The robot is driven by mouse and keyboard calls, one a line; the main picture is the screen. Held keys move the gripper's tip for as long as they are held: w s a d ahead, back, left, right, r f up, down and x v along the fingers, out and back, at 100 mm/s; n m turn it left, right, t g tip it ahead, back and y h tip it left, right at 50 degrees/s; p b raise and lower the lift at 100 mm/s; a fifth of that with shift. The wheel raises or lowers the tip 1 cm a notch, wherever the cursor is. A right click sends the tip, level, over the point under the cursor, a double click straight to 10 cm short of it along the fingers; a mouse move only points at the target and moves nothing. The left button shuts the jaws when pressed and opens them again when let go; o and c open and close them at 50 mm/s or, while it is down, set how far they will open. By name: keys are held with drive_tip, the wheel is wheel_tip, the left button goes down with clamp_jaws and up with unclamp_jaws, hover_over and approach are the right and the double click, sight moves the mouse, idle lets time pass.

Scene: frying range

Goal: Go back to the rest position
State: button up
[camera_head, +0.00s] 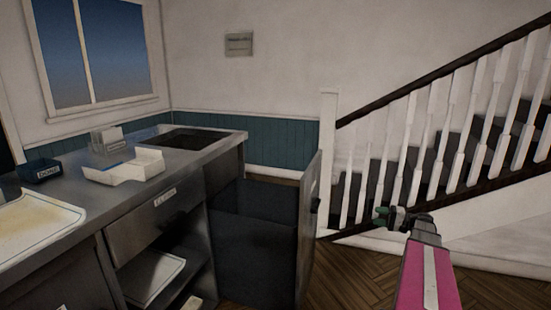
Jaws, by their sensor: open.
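My gripper (381,216) is at the end of my pink and grey arm, which enters at the lower right. Its jaws point left and are open, with nothing seen between them. It hangs in the air right of the open cabinet door (309,235), in front of the stair railing in the picture. Whether it touches the door cannot be told for sure, but a small gap shows.
A grey metal counter (150,198) runs along the left. On it are a white open box (125,168), a small dark box (39,171), a pale tray (32,222) and a dark recessed panel (187,139). A staircase (450,160) rises right. Wooden floor (345,275) lies clear below my gripper.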

drive_tip(key=s+a+f+g+h, duration=0.3)
drive_tip(key=a+f, duration=0.1)
drive_tip(key=a, duration=0.4)
drive_tip(key=s+a+f+g+h, duration=0.2)
drive_tip(key=s+a+f+h, duration=0.15)
drive_tip(key=a, duration=0.55)
drive_tip(key=s+a+f+n+g+h, duration=0.1)
drive_tip(key=s+a+f+n+h, duration=0.3)
drive_tip(key=s+a+h, duration=0.3)
drive_tip(key=shift+s+a+f+h, duration=0.3)
drive_tip(key=shift+s+f+h, duration=0.25)
drive_tip(key=shift+s+h, duration=1.1)
drive_tip(key=shift+w, duration=0.15)
